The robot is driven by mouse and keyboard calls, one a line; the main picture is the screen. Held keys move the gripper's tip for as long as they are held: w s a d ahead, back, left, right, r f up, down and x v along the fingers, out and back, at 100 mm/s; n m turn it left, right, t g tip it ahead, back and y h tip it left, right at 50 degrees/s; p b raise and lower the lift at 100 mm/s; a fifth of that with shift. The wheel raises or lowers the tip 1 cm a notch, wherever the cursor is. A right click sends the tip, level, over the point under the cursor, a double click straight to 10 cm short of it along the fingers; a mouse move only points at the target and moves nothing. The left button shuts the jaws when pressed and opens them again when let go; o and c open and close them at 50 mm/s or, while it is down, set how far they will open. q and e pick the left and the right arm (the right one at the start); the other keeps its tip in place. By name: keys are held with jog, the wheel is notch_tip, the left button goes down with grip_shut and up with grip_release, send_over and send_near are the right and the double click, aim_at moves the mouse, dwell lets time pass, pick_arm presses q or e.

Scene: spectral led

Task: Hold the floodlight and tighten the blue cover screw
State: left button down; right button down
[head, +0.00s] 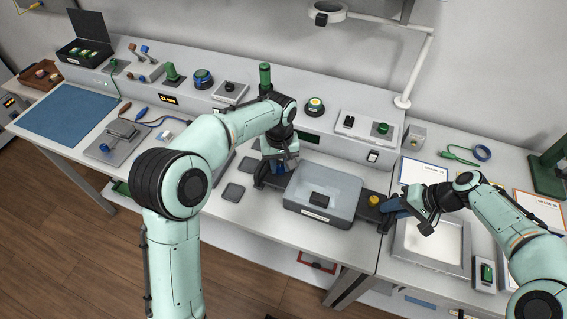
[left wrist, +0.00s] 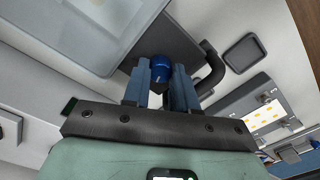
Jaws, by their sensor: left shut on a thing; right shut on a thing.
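The floodlight (head: 345,188) lies flat on the bench, a grey box with a pale, clear top and dark end plates. It also shows at the upper left of the left wrist view (left wrist: 85,40). The blue cover screw (left wrist: 160,68) stands on its left end plate. My left gripper (head: 278,172) points down there, its fingers (left wrist: 159,82) shut on the blue screw. A yellow screw (head: 374,200) sits on the right end plate. My right gripper (head: 388,214) is shut at that end, apparently on the floodlight's dark handle; its fingertips are partly hidden.
Small dark pads (head: 234,192) lie left of the floodlight. A raised shelf with switches and buttons (head: 314,107) runs behind. A white-topped tray (head: 432,243) lies below my right gripper. A blue mat (head: 68,122) covers the far left, and a lamp arm (head: 416,70) stands at the back.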

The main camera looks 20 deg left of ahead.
aim_at(281, 167)
pick_arm(q)
jog(key=m, duration=0.7)
jog(key=shift+d, duration=0.1)
jog(key=m, duration=0.6)
jog(key=shift+m, duration=0.4)
jog(key=c, duration=0.9)
grip_release()
notch_tip(281, 167, up, 12)
jog(key=shift+r, duration=0.1)
